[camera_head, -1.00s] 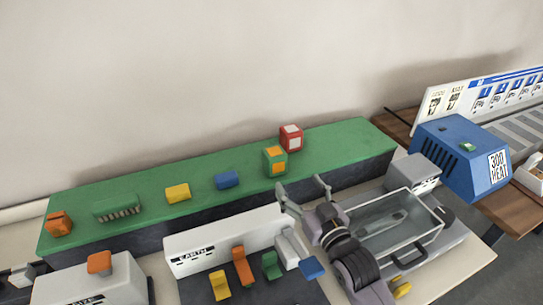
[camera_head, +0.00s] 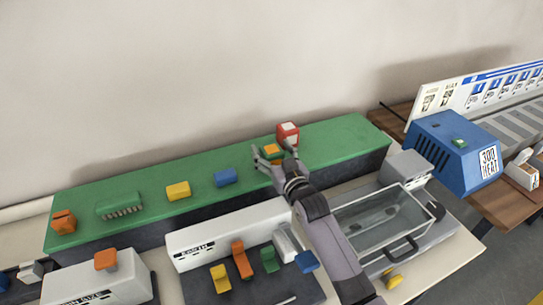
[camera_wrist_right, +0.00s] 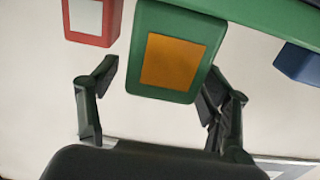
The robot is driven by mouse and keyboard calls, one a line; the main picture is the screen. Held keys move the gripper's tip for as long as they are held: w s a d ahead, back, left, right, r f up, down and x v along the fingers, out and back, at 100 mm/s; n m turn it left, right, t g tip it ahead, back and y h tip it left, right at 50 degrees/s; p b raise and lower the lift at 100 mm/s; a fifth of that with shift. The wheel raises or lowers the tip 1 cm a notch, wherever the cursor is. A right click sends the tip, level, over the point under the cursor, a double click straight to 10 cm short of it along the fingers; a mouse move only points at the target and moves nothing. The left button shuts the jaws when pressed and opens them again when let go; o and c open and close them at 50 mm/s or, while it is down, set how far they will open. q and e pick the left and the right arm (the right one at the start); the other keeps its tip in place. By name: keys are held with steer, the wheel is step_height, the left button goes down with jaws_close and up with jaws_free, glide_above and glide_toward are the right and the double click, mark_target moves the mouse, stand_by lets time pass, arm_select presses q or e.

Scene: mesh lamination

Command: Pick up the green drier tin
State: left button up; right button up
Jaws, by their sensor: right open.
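The green drier tin (camera_head: 271,148), with an orange label, stands on the green shelf top near its right part; my gripper partly hides it in the head view. My right gripper (camera_head: 275,157) is open at the tin, its two fingers appearing on either side. In the right wrist view the tin (camera_wrist_right: 178,50) reaches between the open fingers (camera_wrist_right: 155,105), closer to the right finger than to the left. Whether either finger touches it, I cannot tell. My left gripper is not in view.
A red tin (camera_head: 288,132) stands close beside the green one. Blue (camera_head: 227,178) and yellow (camera_head: 178,190) blocks and a green brush (camera_head: 120,206) lie farther left on the shelf. A clear-walled tray (camera_head: 385,220) is at the lower right, beside my forearm.

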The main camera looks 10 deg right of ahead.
steer(key=shift+w, duration=0.25)
steer(key=shift+s, duration=0.1)
steer(key=shift+c, duration=0.3)
steer(key=c, duration=1.3)
